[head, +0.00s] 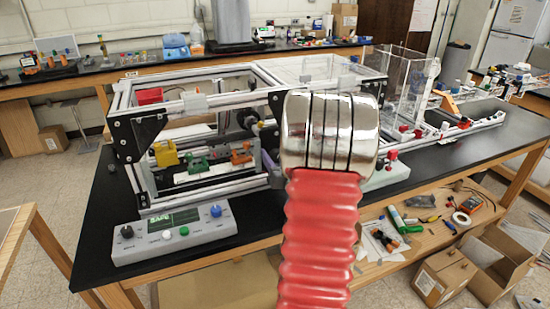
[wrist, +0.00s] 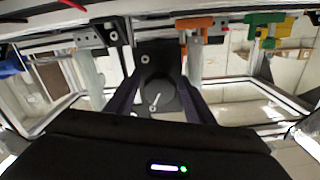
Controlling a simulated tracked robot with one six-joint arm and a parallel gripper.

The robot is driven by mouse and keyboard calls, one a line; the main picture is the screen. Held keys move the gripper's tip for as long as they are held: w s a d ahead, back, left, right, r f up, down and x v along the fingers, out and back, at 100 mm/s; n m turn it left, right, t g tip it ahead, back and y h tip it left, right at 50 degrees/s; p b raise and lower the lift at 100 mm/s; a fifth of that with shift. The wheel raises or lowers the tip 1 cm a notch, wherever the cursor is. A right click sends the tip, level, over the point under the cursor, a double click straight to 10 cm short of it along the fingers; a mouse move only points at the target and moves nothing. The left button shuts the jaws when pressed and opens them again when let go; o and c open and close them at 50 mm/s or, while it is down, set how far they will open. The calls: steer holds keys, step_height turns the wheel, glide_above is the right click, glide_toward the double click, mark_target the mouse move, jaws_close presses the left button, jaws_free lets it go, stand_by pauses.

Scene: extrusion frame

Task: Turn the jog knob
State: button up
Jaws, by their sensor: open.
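In the wrist view a black round knob (wrist: 160,97) with a white pointer mark sits on a dark bracket on the frame. No readable label shows which knob is the jog knob. My gripper (wrist: 159,88) is open, its dark fingers one on each side of the knob, apart from each other; I cannot tell whether they touch it. In the head view my red bellows arm and chrome joint hide most of the gripper. A black round part (head: 247,118) shows on the frame there, left of my arm.
The extrusion frame (head: 190,104) stands on the black bench. A grey control box (head: 172,247) with a green screen, a black knob and a blue knob (head: 215,211) sits at the front left.

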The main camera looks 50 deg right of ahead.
steer(key=shift+r, duration=0.15)
steer(key=v, duration=1.3)
steer(key=shift+s+a, duration=0.2)
steer(key=shift+s, duration=0.1)
steer(key=shift+w, duration=0.1)
stand_by(0.4)
